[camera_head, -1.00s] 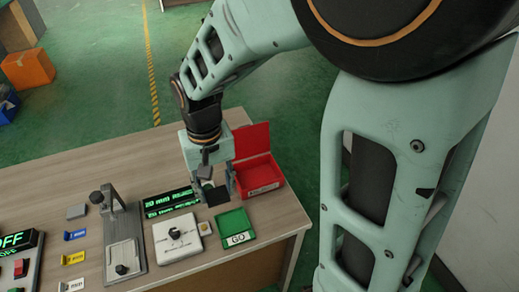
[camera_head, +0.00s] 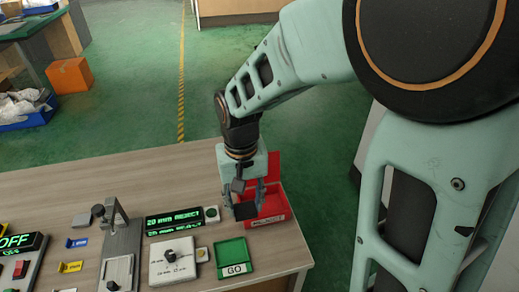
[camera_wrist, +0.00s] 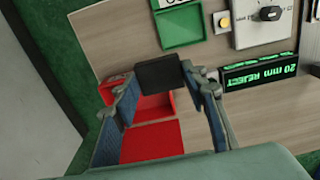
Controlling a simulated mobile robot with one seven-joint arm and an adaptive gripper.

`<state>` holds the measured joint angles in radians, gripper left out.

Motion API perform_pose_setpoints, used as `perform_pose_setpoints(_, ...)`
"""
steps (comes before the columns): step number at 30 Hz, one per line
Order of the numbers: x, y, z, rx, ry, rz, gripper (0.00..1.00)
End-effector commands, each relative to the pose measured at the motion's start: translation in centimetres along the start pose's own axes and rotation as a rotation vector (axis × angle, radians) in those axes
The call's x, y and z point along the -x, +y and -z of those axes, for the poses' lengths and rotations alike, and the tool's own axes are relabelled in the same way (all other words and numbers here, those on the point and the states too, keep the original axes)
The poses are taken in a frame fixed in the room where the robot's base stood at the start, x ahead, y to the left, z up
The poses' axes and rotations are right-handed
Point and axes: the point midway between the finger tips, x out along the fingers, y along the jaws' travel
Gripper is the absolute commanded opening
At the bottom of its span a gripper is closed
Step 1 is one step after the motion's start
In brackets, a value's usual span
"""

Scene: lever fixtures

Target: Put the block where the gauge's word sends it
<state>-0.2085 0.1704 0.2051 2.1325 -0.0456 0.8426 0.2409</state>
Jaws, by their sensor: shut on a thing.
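My gripper (camera_head: 244,198) is shut on a black block (camera_head: 245,211) and holds it in the air. The block also shows between the fingers in the wrist view (camera_wrist: 160,72). The gauge's display (camera_wrist: 260,73) reads "20 mm REJECT" in green letters, and it shows in the head view too (camera_head: 174,221). A red bin (camera_head: 277,217) with a raised red panel (camera_head: 273,166) stands just behind and right of the block. In the wrist view the block covers part of the red bin (camera_wrist: 153,107). A green tray (camera_head: 231,251) marked "GO" sits in front, with nothing seen in it.
A white dial plate (camera_head: 172,261) lies left of the green tray. A grey lever fixture (camera_head: 118,250), small coloured labels and an OFF panel (camera_head: 17,241) stand farther left. The table's right edge is close to the bin and tray. The back of the table is clear.

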Motion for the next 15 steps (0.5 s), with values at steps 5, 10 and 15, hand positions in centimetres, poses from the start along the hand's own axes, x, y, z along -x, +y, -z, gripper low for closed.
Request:
perform_pose_setpoints(5,-1.9,2.9,3.3,-0.004,-0.003,0.000,0.25)
perform_pose_setpoints(10,-4.7,4.8,5.5,-0.003,-0.005,0.000,0.25)
perform_pose_setpoints(15,-7.0,6.0,7.0,0.000,-0.003,0.000,0.25)
